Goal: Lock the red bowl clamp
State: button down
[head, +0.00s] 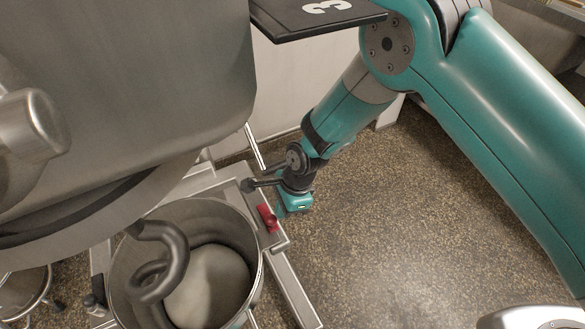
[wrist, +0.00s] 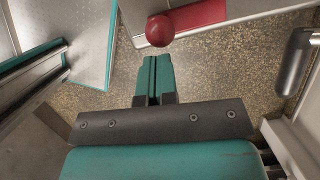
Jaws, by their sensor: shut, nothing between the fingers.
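The red bowl clamp (head: 268,218) sits on the metal frame beside the mixer bowl (head: 257,262). In the wrist view its red ball knob (wrist: 160,31) is at the top, just beyond my fingertips, with a flat red part (wrist: 205,12) to its right. My gripper (head: 283,207) is close to the clamp, on its right in the head view. In the wrist view its teal fingers (wrist: 154,68) are together with nothing between them. A small gap shows between the fingertips and the knob.
The big grey mixer head (head: 130,80) overhangs the bowl at left. A spiral hook (head: 170,250) reaches into the bowl. A dark panel marked 3 (head: 310,20) juts out above.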

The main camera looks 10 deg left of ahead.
jog(key=v, duration=1.7)
jog(key=shift+p, duration=0.3)
jog(key=shift+a, duration=0.1)
